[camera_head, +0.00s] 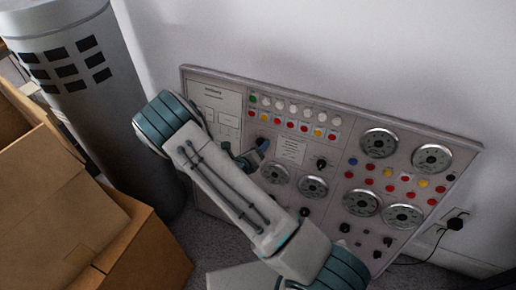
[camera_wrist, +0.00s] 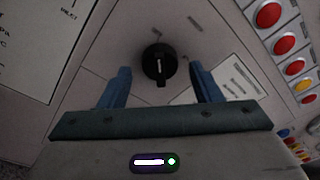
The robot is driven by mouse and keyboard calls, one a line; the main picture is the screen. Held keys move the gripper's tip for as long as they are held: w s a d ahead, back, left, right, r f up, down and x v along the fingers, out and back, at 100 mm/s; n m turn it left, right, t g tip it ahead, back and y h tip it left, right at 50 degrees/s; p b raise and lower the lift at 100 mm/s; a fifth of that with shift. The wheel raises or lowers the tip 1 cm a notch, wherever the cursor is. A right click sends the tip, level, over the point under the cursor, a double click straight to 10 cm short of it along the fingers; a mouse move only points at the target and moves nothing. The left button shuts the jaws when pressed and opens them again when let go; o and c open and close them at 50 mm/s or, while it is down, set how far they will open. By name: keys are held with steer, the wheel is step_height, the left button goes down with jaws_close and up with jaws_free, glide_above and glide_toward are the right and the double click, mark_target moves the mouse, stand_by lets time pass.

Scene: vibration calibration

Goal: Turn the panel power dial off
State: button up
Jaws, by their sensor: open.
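A grey control panel (camera_head: 345,136) leans against the wall in the head view, tilted in the picture. In the wrist view a black round dial (camera_wrist: 158,63) with a white pointer line sits on the panel face. My gripper (camera_wrist: 160,88) is open, with one blue finger on each side of the dial in the picture. I see no contact between fingers and dial, and cannot tell the depth gap. In the head view my gripper (camera_head: 256,154) is near the panel's left part, and my arm hides the dial there.
Red, yellow and white buttons (camera_wrist: 285,43) lie right of the dial. Round gauges (camera_head: 379,143) and smaller black knobs fill the panel's right part. Cardboard boxes (camera_head: 50,190) and a grey cylinder (camera_head: 112,110) stand at the left. A plug (camera_head: 455,223) is in the wall at right.

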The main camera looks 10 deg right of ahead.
steer(key=p+v, duration=0.1)
steer(key=v, duration=1.2)
steer(key=shift+s+r, duration=0.1)
steer(key=shift+s, duration=0.05)
steer(key=s+d+r+m+g+p, duration=0.3)
steer(key=s+d+r+m+g, duration=0.15)
steer(key=r+m, duration=0.5)
steer(key=s+d+r+m+g+p, duration=0.3)
steer(key=d+r+m+g, duration=0.3)
steer(key=r+m, duration=0.35)
steer(key=s+a+r+m+t+y+p, duration=0.1)
steer(key=s+r+m+y+p, duration=0.2)
steer(key=r+m, duration=0.6)
steer(key=s+a+r+m+t+y+p, duration=0.1)
steer(key=s+r+m+y+p, duration=0.2)
steer(key=s+r+m+y, duration=0.3)
step_height(320, 180, up, 4)
steer(key=m, duration=0.3)
steer(key=shift+s+y, duration=0.4)
